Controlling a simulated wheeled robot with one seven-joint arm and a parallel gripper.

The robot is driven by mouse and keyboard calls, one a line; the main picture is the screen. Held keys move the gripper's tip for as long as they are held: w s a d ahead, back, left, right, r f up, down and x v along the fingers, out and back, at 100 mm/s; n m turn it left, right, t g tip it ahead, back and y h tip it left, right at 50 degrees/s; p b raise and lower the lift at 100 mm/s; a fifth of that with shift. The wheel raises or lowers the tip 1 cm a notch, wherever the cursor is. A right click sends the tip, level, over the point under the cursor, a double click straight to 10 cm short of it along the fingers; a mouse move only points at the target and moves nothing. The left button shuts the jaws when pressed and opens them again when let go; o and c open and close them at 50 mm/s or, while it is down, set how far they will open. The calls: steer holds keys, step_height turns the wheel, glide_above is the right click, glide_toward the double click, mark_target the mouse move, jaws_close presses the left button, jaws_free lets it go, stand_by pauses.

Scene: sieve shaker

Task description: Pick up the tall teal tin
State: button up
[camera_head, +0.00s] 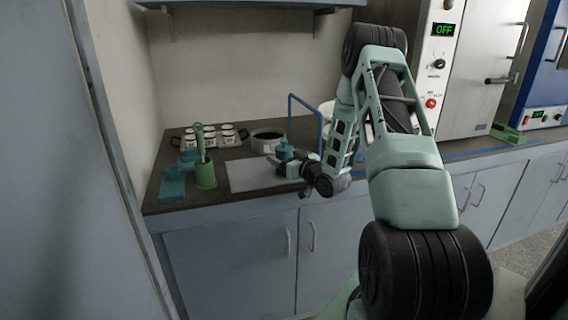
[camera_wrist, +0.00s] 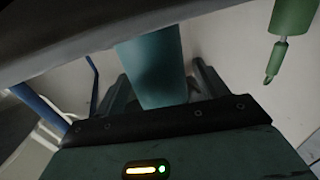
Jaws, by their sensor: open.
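The teal tin (camera_head: 284,150) stands upright over the right part of a grey mat on the counter, with its lower part hidden by my gripper (camera_head: 284,168). In the wrist view the tin (camera_wrist: 153,70) is a plain teal cylinder lying between the two fingers of my gripper (camera_wrist: 163,92). The fingers are open, one on each side of it. A narrow gap shows on the right side. I cannot tell whether either finger touches it.
A green holder with upright tools (camera_head: 206,176) and a flat teal piece (camera_head: 172,188) stand left of the grey mat (camera_head: 243,178). Several white cups (camera_head: 212,134) and a round metal pan (camera_head: 267,135) are behind. A blue frame (camera_head: 319,125) rises near my arm.

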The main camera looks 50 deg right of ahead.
steer(key=shift+w, duration=0.1)
steer(key=c, duration=1.4)
steer(key=shift+o, duration=0.2)
steer(key=shift+r, duration=0.15)
